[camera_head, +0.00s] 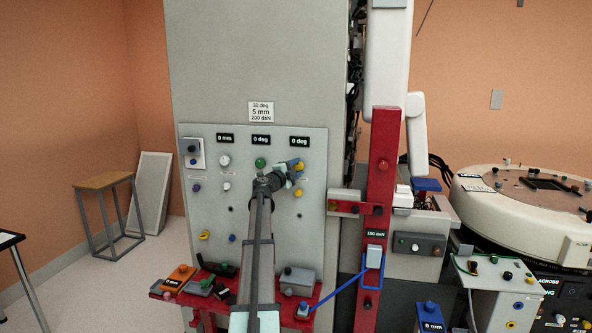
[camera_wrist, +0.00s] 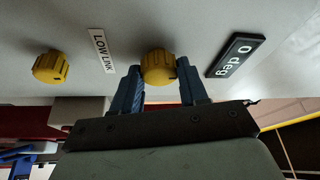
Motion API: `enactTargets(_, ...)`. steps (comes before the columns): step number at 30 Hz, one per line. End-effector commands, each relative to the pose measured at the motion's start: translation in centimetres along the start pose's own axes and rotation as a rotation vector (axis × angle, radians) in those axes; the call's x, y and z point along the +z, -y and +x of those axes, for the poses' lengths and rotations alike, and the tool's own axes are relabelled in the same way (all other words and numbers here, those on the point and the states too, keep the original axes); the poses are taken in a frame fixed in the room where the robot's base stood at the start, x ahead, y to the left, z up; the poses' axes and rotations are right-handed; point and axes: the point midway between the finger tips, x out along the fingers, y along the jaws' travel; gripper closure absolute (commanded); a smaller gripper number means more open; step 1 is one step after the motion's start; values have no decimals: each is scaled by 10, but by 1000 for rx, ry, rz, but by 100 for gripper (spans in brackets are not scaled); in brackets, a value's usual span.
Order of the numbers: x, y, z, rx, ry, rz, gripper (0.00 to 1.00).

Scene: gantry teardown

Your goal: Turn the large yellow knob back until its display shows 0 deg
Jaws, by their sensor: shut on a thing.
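The large yellow knob (camera_wrist: 158,66) sits on the grey panel (camera_head: 312,222). In the wrist view it is between the two blue fingers of my gripper (camera_wrist: 158,80), which are shut on its sides. In the head view my gripper (camera_head: 294,168) reaches the panel's upper right and partly covers the knob (camera_head: 300,166). The knob's display (camera_wrist: 236,54) reads 0 deg and appears rotated in the wrist view. The same display (camera_head: 299,141) also reads 0 deg in the head view.
A second yellow knob (camera_wrist: 50,67) is beside a LOW LINK label (camera_wrist: 103,50). Other knobs and two more displays are left of my gripper. A red upright beam (camera_head: 381,200) stands right of the panel. A red shelf (camera_head: 160,289) with small boxes lies below.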

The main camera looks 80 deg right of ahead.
Motion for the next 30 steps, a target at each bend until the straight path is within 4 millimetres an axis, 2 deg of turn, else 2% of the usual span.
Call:
enactTargets(18,0,0,0,15,0,38,87)
enactTargets(19,0,0,0,15,0,38,54)
enactTargets(26,0,0,0,15,0,36,32)
enactTargets(30,0,0,0,14,0,35,31)
